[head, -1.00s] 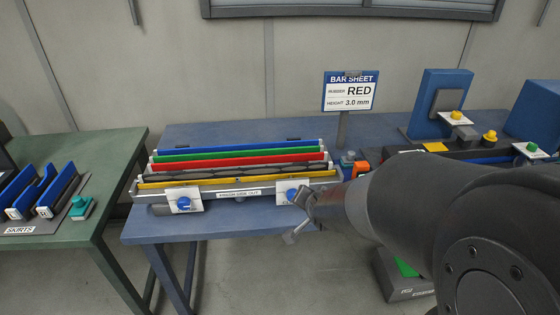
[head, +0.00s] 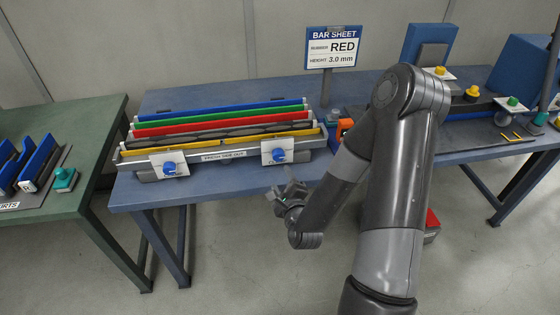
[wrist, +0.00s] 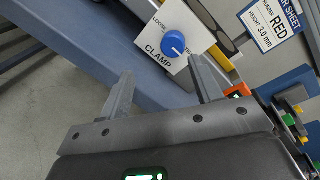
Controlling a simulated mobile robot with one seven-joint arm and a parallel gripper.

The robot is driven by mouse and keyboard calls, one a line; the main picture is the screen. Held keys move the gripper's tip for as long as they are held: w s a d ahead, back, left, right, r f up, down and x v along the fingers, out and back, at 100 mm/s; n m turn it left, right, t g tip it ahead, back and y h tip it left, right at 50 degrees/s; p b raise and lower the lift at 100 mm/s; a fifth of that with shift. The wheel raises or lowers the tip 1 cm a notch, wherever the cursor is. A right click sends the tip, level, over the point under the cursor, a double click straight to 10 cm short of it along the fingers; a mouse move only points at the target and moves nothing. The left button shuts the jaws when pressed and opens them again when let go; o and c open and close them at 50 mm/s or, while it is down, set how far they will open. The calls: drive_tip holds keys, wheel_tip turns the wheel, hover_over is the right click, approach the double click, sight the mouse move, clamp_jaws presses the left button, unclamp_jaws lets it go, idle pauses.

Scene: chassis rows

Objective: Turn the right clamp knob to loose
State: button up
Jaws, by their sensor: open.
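The right clamp knob (head: 278,155) is blue, on a white plate at the right front of the bar rack (head: 205,162). In the wrist view the knob (wrist: 173,43) stands beyond my fingertips, its plate reading CLAMP, with LOOSE toward the upper left and a partly cut-off label at the right. A pale mark on the knob seems to point to the lower right. My gripper (head: 291,190) is open and empty, in front of and below the knob, apart from it. In the wrist view the gripper (wrist: 160,72) has both fingers spread. The left clamp knob (head: 169,167) is also blue.
A sign (head: 331,48) reading RED, 3.0 mm stands behind the rack. An orange item (head: 344,128) sits right of the rack, near my arm. The blue table's (head: 230,185) front edge lies below the knobs. A green table (head: 90,135) stands at the left.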

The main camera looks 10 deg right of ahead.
sight(279, 158)
drive_tip(key=w+m, duration=0.1)
drive_tip(key=w, duration=0.2)
drive_tip(key=w+m+t+h, duration=0.1)
drive_tip(key=w+m, duration=0.1)
drive_tip(key=w, duration=0.1)
drive_tip(key=w+d+m, duration=0.1)
drive_tip(key=w, duration=0.2)
drive_tip(key=shift+w+f+h, duration=0.3)
drive_tip(key=shift+h, duration=0.1)
drive_tip(key=c, duration=1)
